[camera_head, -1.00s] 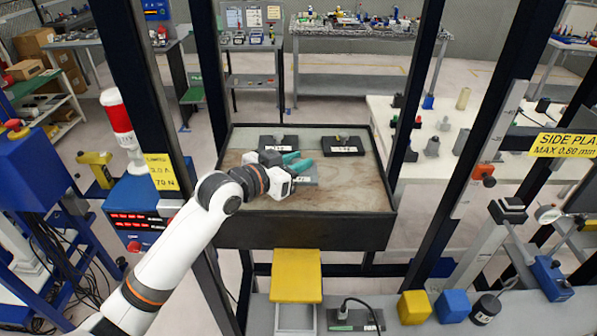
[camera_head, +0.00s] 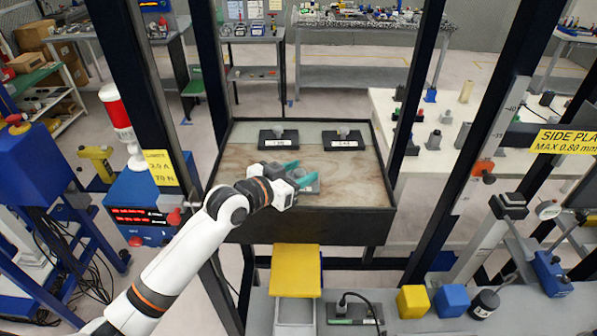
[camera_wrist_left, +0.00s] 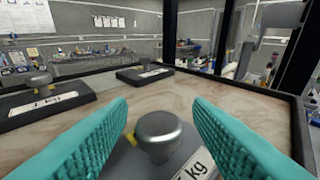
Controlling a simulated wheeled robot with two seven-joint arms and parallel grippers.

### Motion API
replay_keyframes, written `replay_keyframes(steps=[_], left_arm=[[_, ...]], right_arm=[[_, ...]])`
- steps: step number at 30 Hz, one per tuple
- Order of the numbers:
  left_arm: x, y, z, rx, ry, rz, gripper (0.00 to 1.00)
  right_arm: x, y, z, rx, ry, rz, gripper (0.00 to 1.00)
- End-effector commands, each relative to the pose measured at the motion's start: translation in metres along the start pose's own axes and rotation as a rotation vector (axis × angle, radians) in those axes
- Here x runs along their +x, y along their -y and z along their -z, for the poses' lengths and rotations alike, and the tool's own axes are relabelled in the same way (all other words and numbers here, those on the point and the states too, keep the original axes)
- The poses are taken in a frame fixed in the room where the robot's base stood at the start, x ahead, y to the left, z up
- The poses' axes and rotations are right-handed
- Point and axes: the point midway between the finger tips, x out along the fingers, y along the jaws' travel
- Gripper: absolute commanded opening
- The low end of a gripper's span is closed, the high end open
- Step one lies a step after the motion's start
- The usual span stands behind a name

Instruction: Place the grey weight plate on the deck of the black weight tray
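The grey weight plate (camera_head: 311,188), with a round metal knob and a white "kg" label, is at the front of the black weight tray (camera_head: 300,226). It appears to rest flat on the tray's wooden deck, partly hidden by my gripper. My left gripper (camera_head: 297,173) has its teal fingers spread around the knob. In the left wrist view, the grey plate's knob (camera_wrist_left: 158,134) stands between the fingers (camera_wrist_left: 160,112) with a gap on each side. The plate's lower part is cut off there. My right gripper is out of view.
Two black weight plates with white labels stand at the back of the tray, one left (camera_head: 278,138) and one right (camera_head: 343,140). Dark uprights (camera_head: 413,85) flank the tray. Bare deck lies right of the grey plate.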

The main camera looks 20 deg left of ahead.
Motion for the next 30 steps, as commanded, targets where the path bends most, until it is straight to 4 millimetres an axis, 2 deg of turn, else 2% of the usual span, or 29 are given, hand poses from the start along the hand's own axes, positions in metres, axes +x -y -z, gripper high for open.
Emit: replay_keyframes(steps=[8,11,21,24,30], left_arm=[[-0.004,0.000,-0.001,0.001,0.000,0.000,0.46],[-0.017,-0.001,0.001,0.003,0.000,-0.002,0.46],[-0.088,0.000,0.002,0.004,-0.003,0.000,0.46],[-0.103,-0.001,0.001,0.003,-0.003,-0.001,0.46],[-0.119,0.000,-0.001,0.000,-0.001,0.000,0.46]], right_arm=[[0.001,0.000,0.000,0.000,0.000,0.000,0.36],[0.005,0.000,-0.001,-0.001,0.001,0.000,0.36],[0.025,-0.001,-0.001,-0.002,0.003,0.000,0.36],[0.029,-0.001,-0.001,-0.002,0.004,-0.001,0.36],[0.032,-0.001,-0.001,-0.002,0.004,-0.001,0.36]])
